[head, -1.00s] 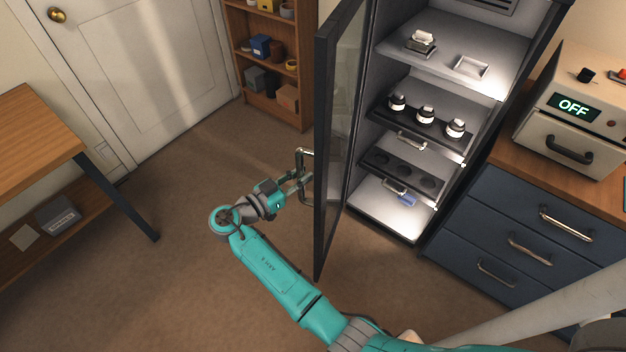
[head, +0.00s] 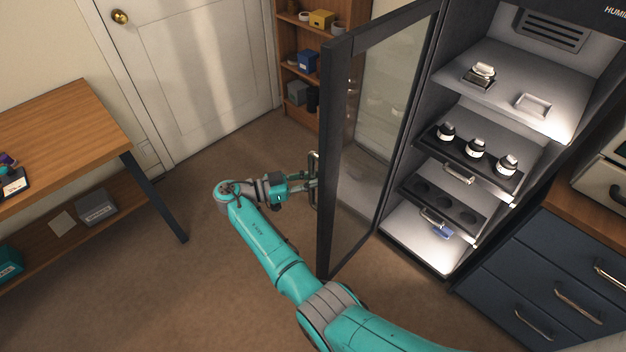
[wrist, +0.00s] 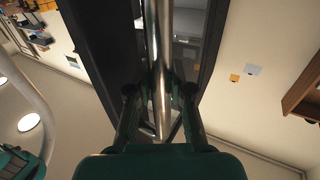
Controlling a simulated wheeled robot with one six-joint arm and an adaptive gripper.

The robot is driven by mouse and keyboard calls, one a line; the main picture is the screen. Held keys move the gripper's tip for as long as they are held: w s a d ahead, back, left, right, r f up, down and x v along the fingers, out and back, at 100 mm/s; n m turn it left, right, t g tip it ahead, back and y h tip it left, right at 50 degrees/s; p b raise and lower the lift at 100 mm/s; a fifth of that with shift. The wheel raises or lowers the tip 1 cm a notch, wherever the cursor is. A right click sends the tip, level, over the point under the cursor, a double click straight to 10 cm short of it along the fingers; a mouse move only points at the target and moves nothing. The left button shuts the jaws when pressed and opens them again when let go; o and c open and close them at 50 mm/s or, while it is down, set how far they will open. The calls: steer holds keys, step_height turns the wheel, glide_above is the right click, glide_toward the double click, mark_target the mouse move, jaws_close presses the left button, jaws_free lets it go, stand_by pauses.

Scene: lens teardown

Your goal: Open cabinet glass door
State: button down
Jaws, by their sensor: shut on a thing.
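The cabinet glass door (head: 376,130) stands swung open, with a dark frame around a clear pane. Its metal bar handle (head: 314,180) is on the door's outer face at the left. My gripper (head: 308,188) is shut on this handle. In the wrist view the handle (wrist: 158,60) runs between the two fingers of my gripper (wrist: 160,100). The lit cabinet (head: 560,85) behind the door is exposed, with shelves inside. Part of the handle is hidden by my fingers.
Inside the cabinet, several dark-lidded jars (head: 476,149) stand on a pull-out tray. Blue drawers (head: 545,275) stand at the right. A wooden table (head: 60,135) is at the left and a bookshelf (head: 345,15) behind the door.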

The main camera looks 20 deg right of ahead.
steer(key=c, duration=1)
jaws_free()
steer(key=shift+c, duration=0.2)
